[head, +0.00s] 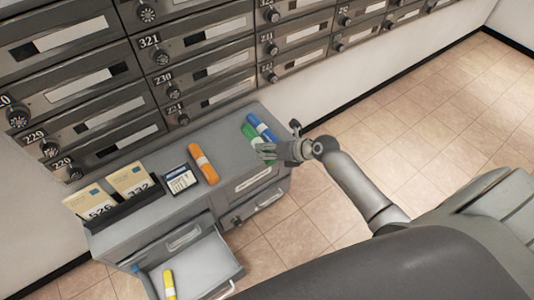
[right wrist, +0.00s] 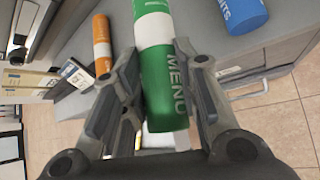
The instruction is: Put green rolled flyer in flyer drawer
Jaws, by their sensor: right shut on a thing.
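The green rolled flyer (head: 249,131) is at the right end of the grey cabinet top, beside the blue one. My right gripper (head: 264,151) is shut on it. In the right wrist view the green flyer (right wrist: 165,85), with a white band and "MENU" on it, lies between the two fingers of my right gripper (right wrist: 158,60). I cannot tell whether it touches the cabinet top. The open drawer (head: 206,262) at the cabinet's lower left holds a yellow rolled flyer (head: 169,284). My left gripper is not in view.
A blue rolled flyer (head: 262,127) and an orange one (head: 203,164) lie on the cabinet top (head: 225,140). A small calendar-like card (head: 180,180) and a holder with envelopes (head: 131,181) stand to the left. Numbered mailboxes (head: 190,55) line the wall behind. Tiled floor is clear at right.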

